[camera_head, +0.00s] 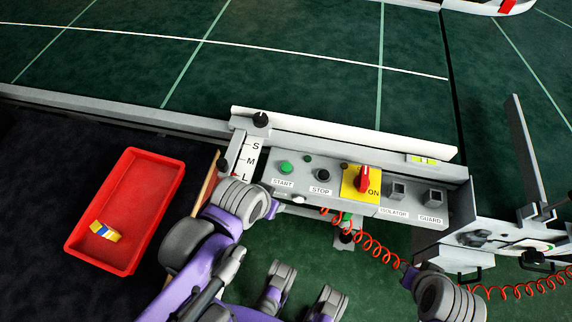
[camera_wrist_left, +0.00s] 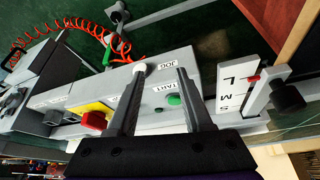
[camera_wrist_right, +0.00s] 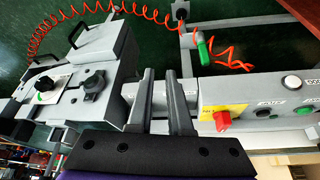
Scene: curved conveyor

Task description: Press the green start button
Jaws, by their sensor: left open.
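The green start button (camera_head: 285,168) is on the left of the grey control panel (camera_head: 312,190), above a START label. In the left wrist view the green button (camera_wrist_left: 173,99) shows near the inner side of one finger. My left gripper (camera_wrist_left: 160,72) is open and empty, with its fingers spread over the panel's start end; I cannot tell whether it touches. In the head view its fingers are hidden behind the wrist. My right gripper (camera_wrist_right: 158,74) is partly open with a narrow gap, over the other end of the panel. Nothing is seen held.
The panel also has a black stop button (camera_head: 323,175), a red rotary switch (camera_head: 365,179) on yellow, and isolator and guard fittings. A red coiled cable (camera_head: 375,248) hangs below. A red tray (camera_head: 126,211) stands at left. The green conveyor (camera_head: 300,70) lies behind.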

